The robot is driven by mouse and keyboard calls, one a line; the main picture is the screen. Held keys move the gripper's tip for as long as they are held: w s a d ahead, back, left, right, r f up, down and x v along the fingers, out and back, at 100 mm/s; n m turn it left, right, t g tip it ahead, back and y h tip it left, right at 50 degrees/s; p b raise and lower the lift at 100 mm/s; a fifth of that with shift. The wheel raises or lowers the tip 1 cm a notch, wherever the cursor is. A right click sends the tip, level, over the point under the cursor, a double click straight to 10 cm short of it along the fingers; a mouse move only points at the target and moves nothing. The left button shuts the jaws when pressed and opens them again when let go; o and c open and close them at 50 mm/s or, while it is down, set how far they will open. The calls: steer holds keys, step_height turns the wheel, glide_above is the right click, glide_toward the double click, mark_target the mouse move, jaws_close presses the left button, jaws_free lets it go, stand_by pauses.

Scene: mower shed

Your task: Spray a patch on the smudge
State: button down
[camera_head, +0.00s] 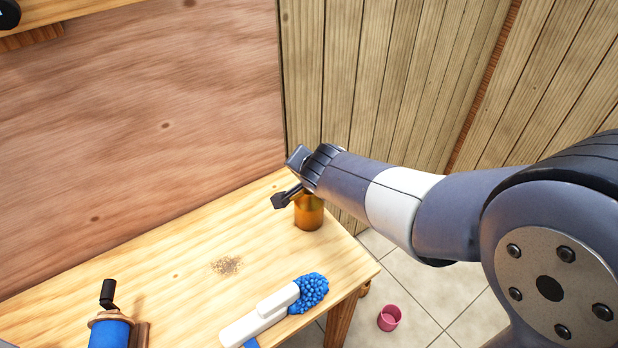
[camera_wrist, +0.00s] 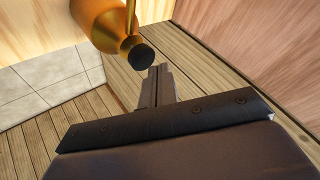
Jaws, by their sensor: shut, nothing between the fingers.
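The smudge (camera_head: 227,265), a brown speckled patch, lies on the wooden bench top, left of and nearer than the bottle. An amber bottle (camera_head: 308,212) stands upright near the bench's right end; the dark end of my arm hides its top in the head view. In the wrist view the bottle (camera_wrist: 103,22) shows at the top, its black cap (camera_wrist: 142,56) close beside my fingertips. My gripper (camera_wrist: 160,84) is shut and empty, its fingers together. The bottle is outside the fingers; I cannot tell whether they touch it.
A white-handled tool with a bobbly blue head (camera_head: 309,293) lies at the bench's front edge. A blue canister with a black crank (camera_head: 110,330) stands at lower left. A wood panel (camera_head: 140,130) rises behind the bench (camera_head: 180,240). A pink cup (camera_head: 389,318) is on the tiled floor.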

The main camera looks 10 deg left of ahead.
steer(key=shift+f, duration=0.15)
stand_by(0.5)
steer(key=shift+f+b, duration=0.35)
steer(key=shift+b, duration=0.45)
steer(key=shift+f+b, duration=0.2)
steer(key=shift+b, duration=0.1)
steer(key=shift+r, duration=0.1)
steer(key=shift+r+p, duration=0.35)
steer(key=shift+r, duration=0.3)
steer(key=shift+r+p, duration=1.65)
steer(key=shift+r, duration=1.35)
stand_by(0.4)
